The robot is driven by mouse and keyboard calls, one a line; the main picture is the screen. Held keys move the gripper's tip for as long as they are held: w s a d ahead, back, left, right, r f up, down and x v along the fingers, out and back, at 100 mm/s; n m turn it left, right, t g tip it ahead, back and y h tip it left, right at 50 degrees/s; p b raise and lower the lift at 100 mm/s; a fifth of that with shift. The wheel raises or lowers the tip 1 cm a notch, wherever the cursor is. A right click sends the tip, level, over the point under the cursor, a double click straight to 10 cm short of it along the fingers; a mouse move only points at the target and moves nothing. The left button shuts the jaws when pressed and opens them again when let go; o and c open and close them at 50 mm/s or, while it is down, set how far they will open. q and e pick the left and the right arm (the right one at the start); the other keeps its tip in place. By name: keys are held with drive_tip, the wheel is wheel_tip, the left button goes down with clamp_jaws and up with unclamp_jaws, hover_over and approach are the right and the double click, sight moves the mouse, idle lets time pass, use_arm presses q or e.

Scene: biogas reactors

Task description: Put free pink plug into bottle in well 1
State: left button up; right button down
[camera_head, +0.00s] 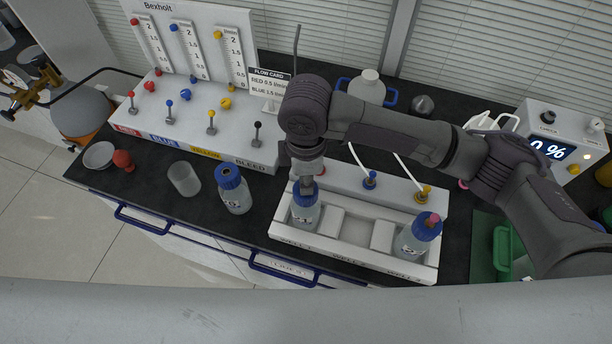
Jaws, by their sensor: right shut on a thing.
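My right gripper (306,188) points down over the bottle (305,214) in the leftmost well of the white rack (353,257). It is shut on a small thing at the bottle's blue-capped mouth. The fingers hide that thing, so its colour and how far it sits in the mouth cannot be told. Another blue-capped bottle (415,240) leans in the rightmost well, with a pink plug (433,219) in its top. The middle well looks empty. A small pink thing (463,184) shows partly beside my right arm. My left gripper is not in view.
A loose blue-capped bottle (233,190) and a clear beaker (184,178) stand left of the rack. Behind them is the valve panel (190,118). White hoses with blue (370,179) and yellow (423,193) fittings stand behind the wells. A green tray (484,250) is at right.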

idle(0.4)
drive_tip(key=c, duration=1)
unclamp_jaws()
drive_tip(key=shift+c, duration=0.2)
drive_tip(key=shift+r, duration=0.1)
wheel_tip(320, 180, up, 12)
